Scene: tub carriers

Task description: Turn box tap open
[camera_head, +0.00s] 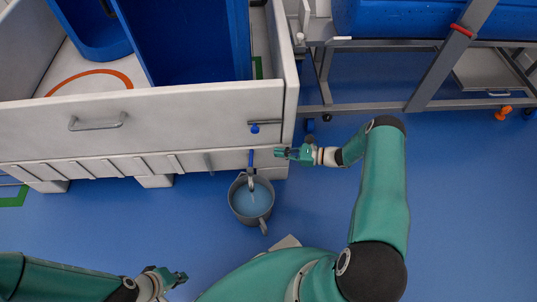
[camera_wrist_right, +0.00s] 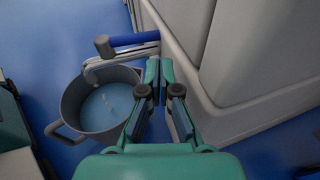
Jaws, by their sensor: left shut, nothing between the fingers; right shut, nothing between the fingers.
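The box tap shows at the foot of the pale box's wall, with a blue lever (camera_head: 251,158) and a metal spout (camera_head: 251,181) over a grey bucket (camera_head: 236,211). In the right wrist view the blue lever (camera_wrist_right: 130,39) sticks out from the wall, roughly along the spout (camera_wrist_right: 100,64), with a grey knob at its end. My right gripper (camera_head: 279,153) is shut and empty, close to the right of the lever; its fingertips (camera_wrist_right: 160,66) appear apart from it. My left gripper (camera_head: 184,277) is shut and empty over the floor at bottom left.
The bucket holds bluish water (camera_wrist_right: 107,107) with pale streaks; I cannot tell whether water is running. The pale box (camera_head: 180,120) carries blue tubs (camera_head: 200,40) and a handle (camera_head: 98,122). A metal rack (camera_head: 370,107) stands right.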

